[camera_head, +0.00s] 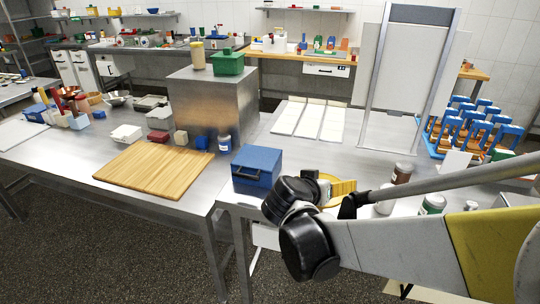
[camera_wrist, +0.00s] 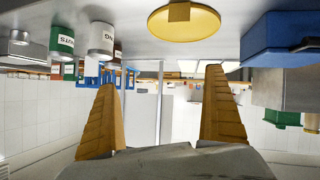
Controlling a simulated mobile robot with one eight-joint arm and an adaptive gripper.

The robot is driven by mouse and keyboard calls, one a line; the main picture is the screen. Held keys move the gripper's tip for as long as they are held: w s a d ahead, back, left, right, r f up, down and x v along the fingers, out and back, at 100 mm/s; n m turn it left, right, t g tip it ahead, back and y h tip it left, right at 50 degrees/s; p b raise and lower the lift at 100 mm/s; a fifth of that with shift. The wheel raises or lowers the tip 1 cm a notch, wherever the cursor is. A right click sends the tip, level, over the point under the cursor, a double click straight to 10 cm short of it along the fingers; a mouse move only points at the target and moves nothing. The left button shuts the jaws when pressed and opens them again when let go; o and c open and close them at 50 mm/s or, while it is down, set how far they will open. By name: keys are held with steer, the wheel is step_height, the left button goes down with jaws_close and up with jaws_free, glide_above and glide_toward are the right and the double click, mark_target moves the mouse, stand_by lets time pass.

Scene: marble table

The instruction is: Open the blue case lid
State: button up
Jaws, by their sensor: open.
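The blue case (camera_head: 257,168) stands on the metal table left of my gripper, with its lid down and a dark handle (camera_head: 246,173) on its front. In the wrist view, which looks upside down, the blue case (camera_wrist: 280,38) is at the upper right and only partly in frame. My gripper (camera_head: 343,188) is to the right of the case, apart from it. In the wrist view my gripper (camera_wrist: 160,85) has its two yellow-orange ribbed fingers wide apart, with nothing between them.
A round yellow object (camera_wrist: 184,24) lies on the table by my gripper. A wooden board (camera_head: 153,170) lies left of the case.

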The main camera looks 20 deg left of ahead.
steer(key=a+f+t, duration=0.3)
steer(key=a, duration=0.9)
steer(key=t+y, duration=0.3)
glide_toward(245, 175)
steer(key=w+b, duration=0.2)
steer(key=w, duration=0.8)
steer(key=shift+w+d+f, duration=0.1)
steer(key=shift+w, duration=0.1)
steer(key=c, duration=1.4)
